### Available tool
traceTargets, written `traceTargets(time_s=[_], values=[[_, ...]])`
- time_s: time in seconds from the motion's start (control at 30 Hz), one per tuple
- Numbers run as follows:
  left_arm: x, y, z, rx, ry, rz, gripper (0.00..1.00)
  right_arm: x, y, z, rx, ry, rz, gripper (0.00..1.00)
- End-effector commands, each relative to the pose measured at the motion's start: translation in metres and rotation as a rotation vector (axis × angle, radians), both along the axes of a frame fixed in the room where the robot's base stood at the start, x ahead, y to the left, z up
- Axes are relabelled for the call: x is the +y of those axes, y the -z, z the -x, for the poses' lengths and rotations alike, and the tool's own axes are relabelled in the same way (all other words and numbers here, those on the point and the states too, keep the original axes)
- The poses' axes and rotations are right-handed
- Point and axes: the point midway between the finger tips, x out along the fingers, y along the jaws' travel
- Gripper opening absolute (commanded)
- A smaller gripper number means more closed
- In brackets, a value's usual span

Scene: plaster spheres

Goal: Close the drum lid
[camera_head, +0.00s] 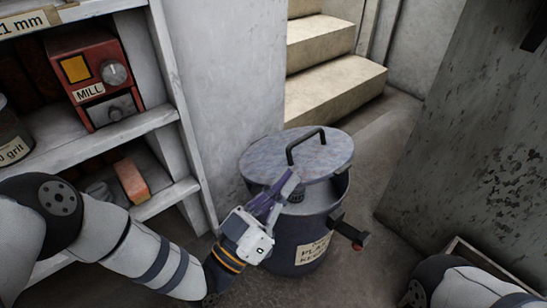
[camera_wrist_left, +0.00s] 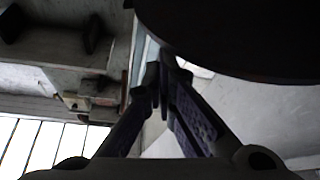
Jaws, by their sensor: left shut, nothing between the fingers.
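The grey drum (camera_head: 290,231) stands on the floor with a paper label on its front. Its round lid (camera_head: 262,155) with a black handle (camera_head: 304,142) is raised above the rim, and a gap shows at the front. My left gripper (camera_head: 288,183) is shut and empty, its purple fingers at the lid's front edge. I cannot tell whether they touch it. In the left wrist view the lid's dark underside (camera_wrist_left: 240,35) is above and right of the closed fingertips (camera_wrist_left: 162,68). My right arm shows at the lower right, but its gripper is out of view.
A lever with a red end (camera_head: 350,235) sticks out from the drum's right side. A shelf (camera_head: 130,130) with a red mill box (camera_head: 94,80) stands at the left. Stone steps (camera_head: 325,85) are behind the drum. A grey panel (camera_head: 480,140) stands at the right.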

Motion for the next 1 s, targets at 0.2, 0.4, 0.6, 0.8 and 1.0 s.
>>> traceTargets(time_s=[0.2,0.4,0.6,0.8,1.0], values=[[-0.008,0.042,0.011,-0.129,0.001,-0.097,0.0,-0.001,0.012,0.006,0.034,-0.003,-0.001,0.66],[-0.012,0.065,0.016,-0.221,0.0,-0.161,0.0,0.0,0.021,0.006,0.041,-0.005,-0.004,0.66],[-0.013,0.079,0.017,-0.273,0.001,-0.199,0.0,0.001,0.026,0.006,0.044,-0.006,-0.006,0.66],[-0.013,0.084,0.018,-0.295,-0.001,-0.216,0.0,0.002,0.028,0.006,0.045,-0.005,-0.006,0.66],[-0.013,0.086,0.018,-0.295,-0.001,-0.221,0.0,0.002,0.028,0.006,0.045,-0.005,-0.006,0.66]])
